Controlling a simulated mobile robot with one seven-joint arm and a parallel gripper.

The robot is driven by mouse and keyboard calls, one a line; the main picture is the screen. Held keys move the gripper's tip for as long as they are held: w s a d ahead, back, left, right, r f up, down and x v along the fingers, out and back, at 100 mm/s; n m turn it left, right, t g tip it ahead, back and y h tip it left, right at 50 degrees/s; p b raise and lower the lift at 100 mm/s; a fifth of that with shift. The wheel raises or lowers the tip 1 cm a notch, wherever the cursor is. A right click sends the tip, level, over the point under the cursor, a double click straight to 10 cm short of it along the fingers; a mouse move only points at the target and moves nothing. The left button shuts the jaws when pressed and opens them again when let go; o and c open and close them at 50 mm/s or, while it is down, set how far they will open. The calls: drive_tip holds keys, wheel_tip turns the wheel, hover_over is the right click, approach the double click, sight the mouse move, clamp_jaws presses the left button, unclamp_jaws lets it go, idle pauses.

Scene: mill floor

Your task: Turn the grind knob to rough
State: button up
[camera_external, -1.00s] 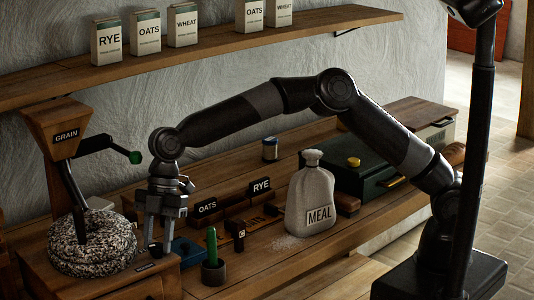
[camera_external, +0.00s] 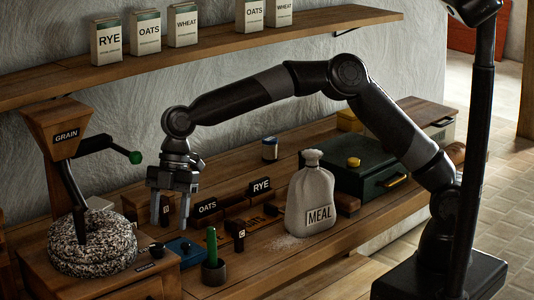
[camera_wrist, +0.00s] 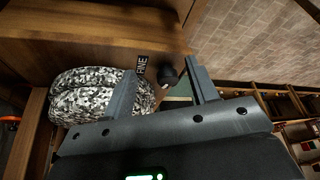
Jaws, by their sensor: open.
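The grind knob (camera_external: 157,249) is a small dark knob on the front right of the wooden mill base (camera_external: 75,285). It also shows in the wrist view (camera_wrist: 168,77), close to a small black plate (camera_wrist: 141,66) that seems to read FINE. I cannot make out which way the knob points. My gripper (camera_external: 170,224) is open and empty, above and slightly right of the knob, fingers pointing down. In the wrist view the knob lies between the two fingers (camera_wrist: 160,68), beyond their tips and apart from them. The rough mark cannot be made out.
Speckled millstones (camera_external: 90,247) sit left of the knob under the GRAIN hopper (camera_external: 60,125), with a green-ended crank (camera_external: 135,157).

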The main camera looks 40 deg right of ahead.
drive_tip(key=w+d, duration=0.3)
drive_tip(key=d, duration=0.2)
drive_tip(key=shift+d, duration=0.4)
drive_tip(key=shift+w, duration=0.1)
drive_tip(key=m+t+h, duration=0.2)
drive_tip(key=m+t, duration=0.4)
drive_tip(key=m, duration=1.2)
approach(158, 245)
drive_tip(key=x, duration=0.8)
drive_tip(key=shift+a+f, duration=0.1)
drive_tip(key=shift+f, duration=0.25)
drive_tip(key=shift+c, duration=0.3)
